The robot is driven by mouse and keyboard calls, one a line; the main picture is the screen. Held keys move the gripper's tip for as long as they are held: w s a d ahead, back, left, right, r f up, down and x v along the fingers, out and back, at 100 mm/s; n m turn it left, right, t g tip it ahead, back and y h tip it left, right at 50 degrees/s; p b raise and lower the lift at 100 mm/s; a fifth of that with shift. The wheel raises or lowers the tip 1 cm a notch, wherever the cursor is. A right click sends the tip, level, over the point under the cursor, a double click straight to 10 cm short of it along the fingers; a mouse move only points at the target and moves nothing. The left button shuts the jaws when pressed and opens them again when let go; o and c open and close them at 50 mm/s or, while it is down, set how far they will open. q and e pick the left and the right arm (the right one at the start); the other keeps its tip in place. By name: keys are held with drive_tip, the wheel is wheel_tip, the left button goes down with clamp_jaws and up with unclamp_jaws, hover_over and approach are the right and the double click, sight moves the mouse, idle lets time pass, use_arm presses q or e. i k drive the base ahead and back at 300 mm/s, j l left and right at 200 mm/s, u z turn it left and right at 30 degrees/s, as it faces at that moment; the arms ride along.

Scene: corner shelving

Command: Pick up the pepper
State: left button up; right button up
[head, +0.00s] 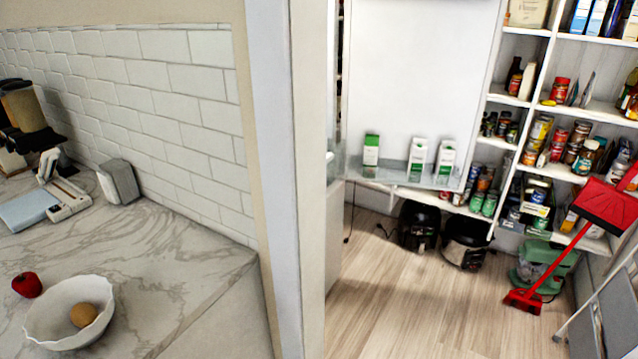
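A small red, rounded item (27,285) with a dark top lies on the marble counter at the lower left of the head view. It looks like a pepper or an apple; I cannot tell which. It sits just left of a white scalloped bowl (48,335), apart from or barely clear of its rim. The bowl holds one round light-brown item (83,315). Neither of my grippers is in view.
The marble counter (165,285) is clear right of the bowl. A grey box-shaped appliance (119,182) and a white device stand behind. A white wall edge (272,150) separates the counter from stocked shelves. A red dustpan and broom (565,265) stand right.

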sight(28, 284)
drive_tip(key=l+u, duration=0.1)
drive_tip(key=u, duration=1.55)
drive_tip(key=j, duration=0.05)
